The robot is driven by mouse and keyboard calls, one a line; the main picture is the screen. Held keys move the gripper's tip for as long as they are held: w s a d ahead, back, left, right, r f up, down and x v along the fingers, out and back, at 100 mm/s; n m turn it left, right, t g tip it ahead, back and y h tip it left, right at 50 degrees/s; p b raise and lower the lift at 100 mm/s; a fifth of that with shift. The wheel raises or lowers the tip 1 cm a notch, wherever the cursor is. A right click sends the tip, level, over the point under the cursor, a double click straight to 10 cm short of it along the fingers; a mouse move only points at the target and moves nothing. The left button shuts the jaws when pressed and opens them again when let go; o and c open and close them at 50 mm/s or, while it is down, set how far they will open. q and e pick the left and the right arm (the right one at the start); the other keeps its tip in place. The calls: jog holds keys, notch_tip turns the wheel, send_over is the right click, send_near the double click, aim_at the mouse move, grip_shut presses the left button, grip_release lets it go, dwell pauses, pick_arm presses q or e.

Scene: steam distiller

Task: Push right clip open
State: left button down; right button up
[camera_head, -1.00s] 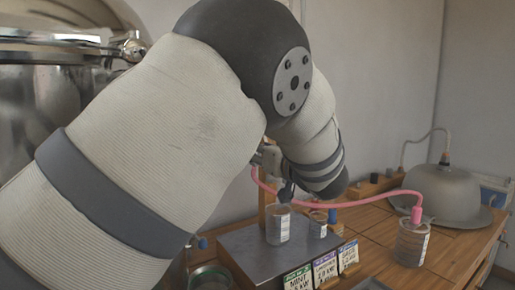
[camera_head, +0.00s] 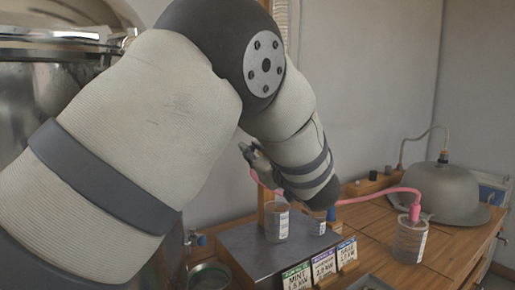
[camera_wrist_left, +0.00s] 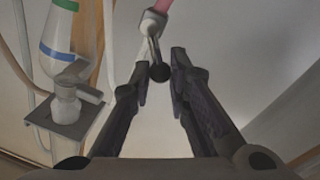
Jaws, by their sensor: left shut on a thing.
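My left gripper (camera_wrist_left: 160,78) is in the middle of the left wrist view, with two dark fingers around the black ball end (camera_wrist_left: 160,72) of a thin grey metal lever. I take this lever to be the clip; whether it is the right one I cannot tell. The lever runs up to a pale fitting (camera_wrist_left: 152,24) with a pink end above it. In the head view, the left gripper (camera_head: 252,158) shows partly behind my left wrist, by the start of a pink tube. The clip is too small and hidden to make out there. My right gripper is out of view.
Glass beakers (camera_head: 277,222) and (camera_head: 410,240) stand below the pink tube (camera_head: 365,198). Several label cards (camera_head: 322,264) stand before a grey metal block (camera_head: 238,240). A grey dome (camera_head: 448,190) sits on the wooden bench at right. A bottle (camera_wrist_left: 57,40) stands left of the fingers.

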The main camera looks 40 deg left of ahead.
pick_arm(q)
jog(key=c, duration=1.5)
grip_release()
jog(key=shift+a, duration=0.1)
jog(key=v, duration=1.2)
jog(key=shift+f, duration=0.1)
